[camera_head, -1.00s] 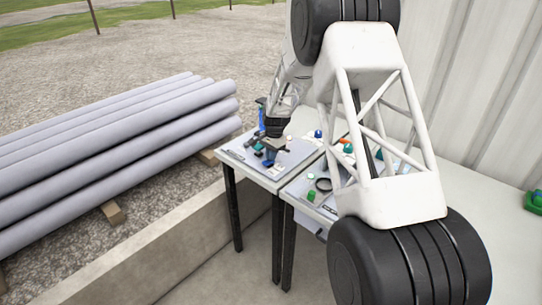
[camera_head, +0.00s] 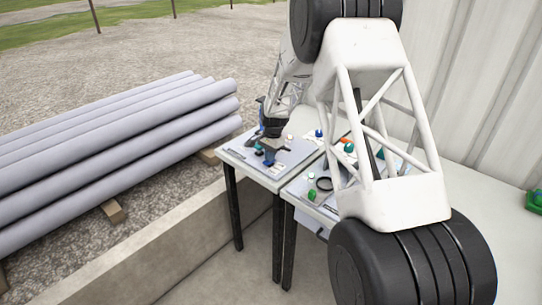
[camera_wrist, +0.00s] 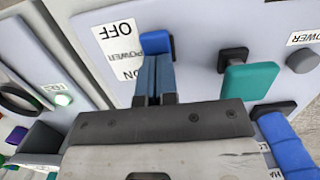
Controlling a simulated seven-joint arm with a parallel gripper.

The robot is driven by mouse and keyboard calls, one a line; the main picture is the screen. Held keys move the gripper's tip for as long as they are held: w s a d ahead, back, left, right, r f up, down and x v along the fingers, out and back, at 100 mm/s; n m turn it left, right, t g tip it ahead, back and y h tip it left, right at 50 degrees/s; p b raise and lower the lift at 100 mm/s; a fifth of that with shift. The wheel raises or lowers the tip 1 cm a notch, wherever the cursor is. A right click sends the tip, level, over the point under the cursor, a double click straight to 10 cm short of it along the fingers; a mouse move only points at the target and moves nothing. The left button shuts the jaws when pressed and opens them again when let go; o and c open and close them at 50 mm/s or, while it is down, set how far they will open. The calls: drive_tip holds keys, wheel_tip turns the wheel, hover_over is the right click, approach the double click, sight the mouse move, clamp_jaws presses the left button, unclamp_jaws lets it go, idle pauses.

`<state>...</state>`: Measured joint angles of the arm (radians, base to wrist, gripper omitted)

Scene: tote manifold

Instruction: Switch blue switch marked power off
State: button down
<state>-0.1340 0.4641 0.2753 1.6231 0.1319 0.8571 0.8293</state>
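The blue switch (camera_wrist: 157,43) shows in the wrist view beside a white label (camera_wrist: 120,50) reading OFF, POWER and ON, upside down in the picture. Its blue handle sits nearer the OFF end of the label. My gripper (camera_wrist: 155,62) has its two slim fingers side by side with no clear gap. Their tips are right at the switch's lower side in the picture; I cannot tell whether they touch it. In the head view my gripper (camera_head: 268,149) is low over the left panel, and the switch cannot be made out there.
A teal handle (camera_wrist: 250,82) and a thick blue handle (camera_wrist: 288,145) stand close to the right of my gripper in the wrist view. A second panel (camera_head: 300,190) with buttons is alongside. Grey pipes (camera_head: 120,150) lie stacked at the left.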

drive_tip(key=shift+s+a+f, duration=0.2)
drive_tip(key=shift+s+f, duration=0.2)
drive_tip(key=shift+f, duration=0.1)
wheel_tip(320, 180, up, 15)
drive_tip(key=w+d, duration=0.1)
drive_tip(key=w, duration=0.1)
drive_tip(key=shift+d, duration=0.3)
